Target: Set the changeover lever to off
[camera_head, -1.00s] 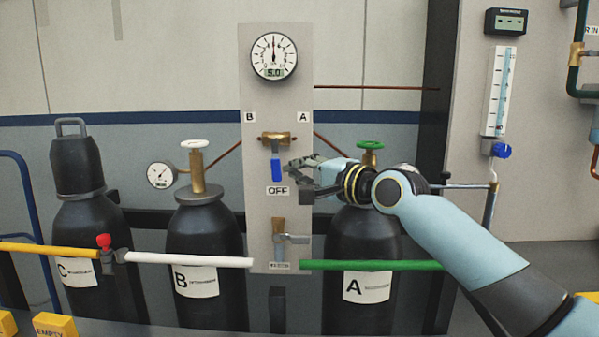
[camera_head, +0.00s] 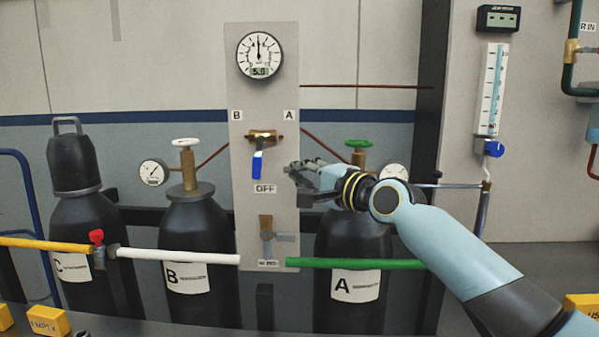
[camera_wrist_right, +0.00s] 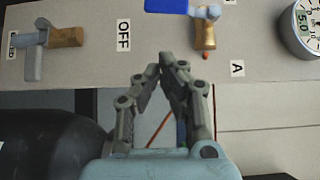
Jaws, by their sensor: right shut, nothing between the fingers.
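The changeover lever (camera_head: 257,164) has a blue handle on a brass valve body (camera_head: 264,136) on the grey panel. It hangs down, its end just above the OFF label (camera_head: 263,188) and leaning slightly left. In the right wrist view, the blue handle (camera_wrist_right: 167,5) is cut by the top edge, beside the OFF label (camera_wrist_right: 123,36). My right gripper (camera_head: 292,171) is to the right of the lever, apart from it. In the right wrist view, its fingers (camera_wrist_right: 160,66) meet at the tips with nothing between them. My left gripper is out of view.
A lower brass valve with a grey handle (camera_head: 285,237) is on the same panel. A round gauge (camera_head: 261,56) sits above. Black cylinders stand behind a rail with white (camera_head: 190,257) and green (camera_head: 350,264) sections. Cylinder A stands behind my right arm.

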